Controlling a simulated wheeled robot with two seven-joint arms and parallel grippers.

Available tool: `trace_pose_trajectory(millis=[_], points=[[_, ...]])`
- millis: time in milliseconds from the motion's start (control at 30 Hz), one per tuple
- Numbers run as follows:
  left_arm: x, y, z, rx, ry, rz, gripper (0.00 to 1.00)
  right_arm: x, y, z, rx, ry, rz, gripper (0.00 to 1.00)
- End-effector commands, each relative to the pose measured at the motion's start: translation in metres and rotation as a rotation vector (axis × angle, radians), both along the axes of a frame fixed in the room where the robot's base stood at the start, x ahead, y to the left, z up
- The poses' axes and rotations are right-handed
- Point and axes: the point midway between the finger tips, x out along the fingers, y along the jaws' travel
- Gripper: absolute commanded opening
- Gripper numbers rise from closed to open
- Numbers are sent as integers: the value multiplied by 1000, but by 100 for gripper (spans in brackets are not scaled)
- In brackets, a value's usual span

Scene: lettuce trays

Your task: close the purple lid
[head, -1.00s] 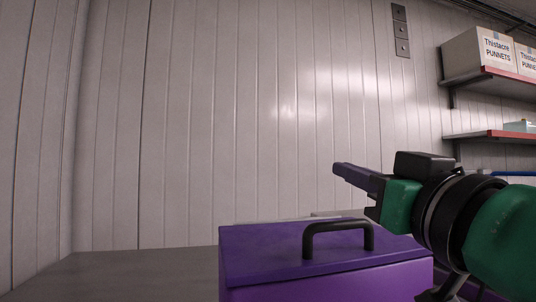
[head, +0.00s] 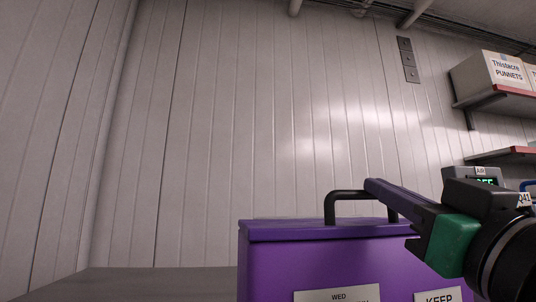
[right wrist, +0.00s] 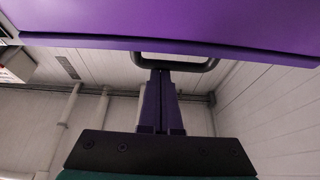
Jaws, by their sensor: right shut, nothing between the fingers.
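The purple lid (head: 290,230) lies level along the top of a purple box (head: 265,265), with no gap showing between them. I see the lid nearly edge-on. A black handle (head: 345,193) stands on it; in the right wrist view the lid's edge (right wrist: 240,52) and the handle (right wrist: 207,66) also show, upside down. My right gripper (head: 372,186) is shut and empty. Its dark purple fingers overlap the handle's right part in the head view, and their tips (right wrist: 161,74) show close to it in the wrist view. I cannot tell whether they touch. My left gripper is out of view.
White labels (head: 337,294) are on the box's front. A grey surface (head: 160,282) is clear to the left of the box. A panelled wall (head: 220,130) stands behind. Shelves with a white carton (head: 490,72) are at the right.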

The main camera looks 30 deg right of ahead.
Motion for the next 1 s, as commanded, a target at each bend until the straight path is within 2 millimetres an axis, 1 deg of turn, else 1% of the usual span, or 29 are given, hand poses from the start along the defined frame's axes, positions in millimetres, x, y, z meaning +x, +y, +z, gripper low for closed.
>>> trace_pose_trajectory(millis=[433,533,633,800,833,867,900,1000], points=[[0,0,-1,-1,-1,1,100,0,0,-2,1,4,0,0],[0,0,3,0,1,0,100,0,1,3,1,4,1,0],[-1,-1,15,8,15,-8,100,0,2,16,0,3,3,0],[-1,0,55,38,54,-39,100,0,7,52,-1,0,13,0],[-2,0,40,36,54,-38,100,-9,10,37,-2,-6,13,0],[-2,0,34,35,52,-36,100,-17,13,28,-2,-9,15,0],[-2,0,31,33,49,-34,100,-27,16,21,-2,-10,15,0],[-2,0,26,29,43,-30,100,-51,24,7,-2,-9,14,0]])
